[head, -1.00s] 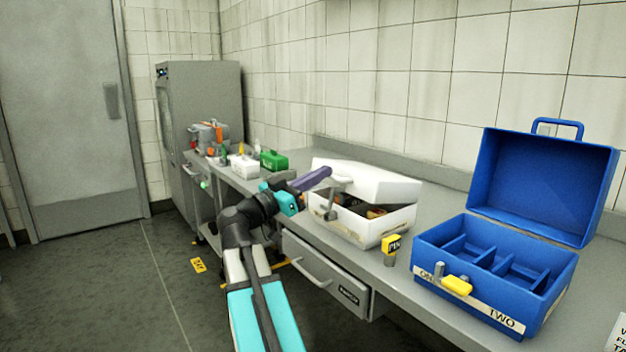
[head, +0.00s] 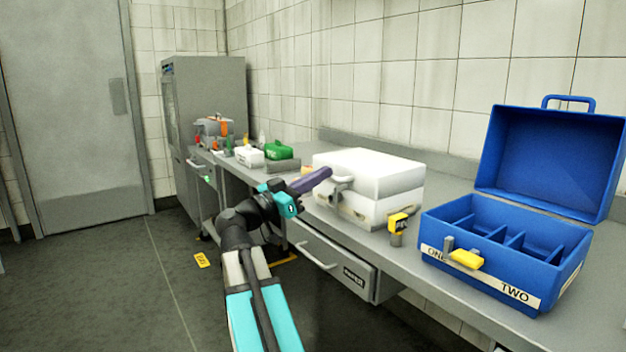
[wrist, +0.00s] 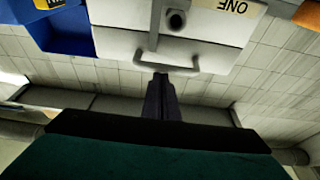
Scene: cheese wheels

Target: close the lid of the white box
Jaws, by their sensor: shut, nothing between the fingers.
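The white box (head: 385,207) stands on the grey counter, left of the blue box. Its white lid (head: 372,168) lies down over the base, and no opening shows between them in the head view. A grey handle or latch (head: 341,185) is on the box's front left. My gripper (head: 326,174) is shut and empty, its purple fingers close to the lid's front edge by the handle. In the wrist view the fingertips (wrist: 160,78) point at the white box (wrist: 195,45), just by its handle (wrist: 166,66); I cannot tell whether they touch.
An open blue box (head: 500,255) with compartments stands at the right. A small yellow-topped item (head: 398,222) stands between the boxes. A green box (head: 279,151) and a small white box (head: 249,157) are farther back. Drawers lie below the counter (head: 400,258).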

